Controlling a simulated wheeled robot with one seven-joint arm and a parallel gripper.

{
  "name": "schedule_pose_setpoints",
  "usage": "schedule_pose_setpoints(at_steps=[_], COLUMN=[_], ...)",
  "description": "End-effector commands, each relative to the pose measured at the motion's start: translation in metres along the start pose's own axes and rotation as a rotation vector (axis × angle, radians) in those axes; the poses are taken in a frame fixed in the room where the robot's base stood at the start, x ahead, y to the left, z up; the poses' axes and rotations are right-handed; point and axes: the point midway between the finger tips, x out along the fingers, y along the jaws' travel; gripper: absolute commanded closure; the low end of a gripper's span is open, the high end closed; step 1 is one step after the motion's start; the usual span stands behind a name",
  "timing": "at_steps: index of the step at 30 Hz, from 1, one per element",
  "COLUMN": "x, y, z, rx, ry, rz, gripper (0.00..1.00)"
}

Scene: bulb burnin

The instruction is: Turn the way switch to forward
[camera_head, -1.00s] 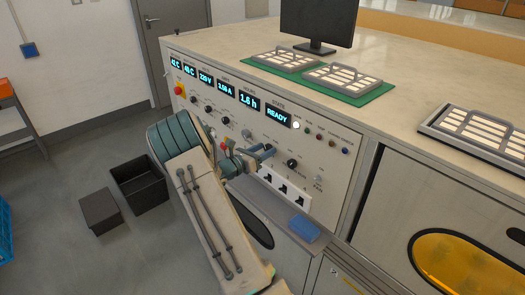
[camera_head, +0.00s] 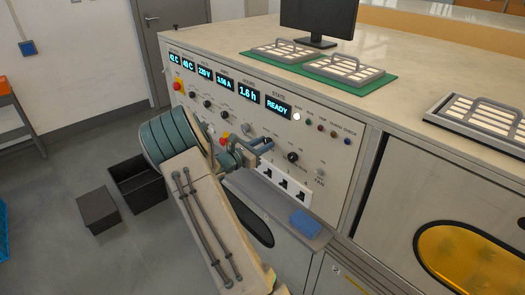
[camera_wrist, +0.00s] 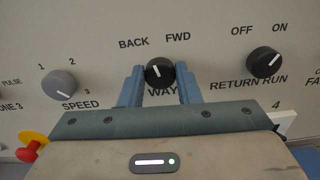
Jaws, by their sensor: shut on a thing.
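The way switch (camera_wrist: 160,70) is a round black knob with a white pointer line, under the labels BACK and FWD in the wrist view. Its pointer leans up and slightly left, toward the BACK side. My gripper (camera_wrist: 160,84) has its two blue-grey fingers on either side of this knob and is shut on it. In the head view my gripper (camera_head: 262,147) is at the panel's lower middle, and it hides the knob there.
The grey speed knob (camera_wrist: 59,84) is left of my fingers and the black return run knob (camera_wrist: 264,62) is right.

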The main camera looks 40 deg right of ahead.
Motion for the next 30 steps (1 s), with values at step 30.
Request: schedule_pose_setpoints(at_steps=[30], x=[-0.0002], y=[-0.0022], z=[-0.0038], rx=[0.761], ry=[0.000], rz=[0.000], gripper=[0.93])
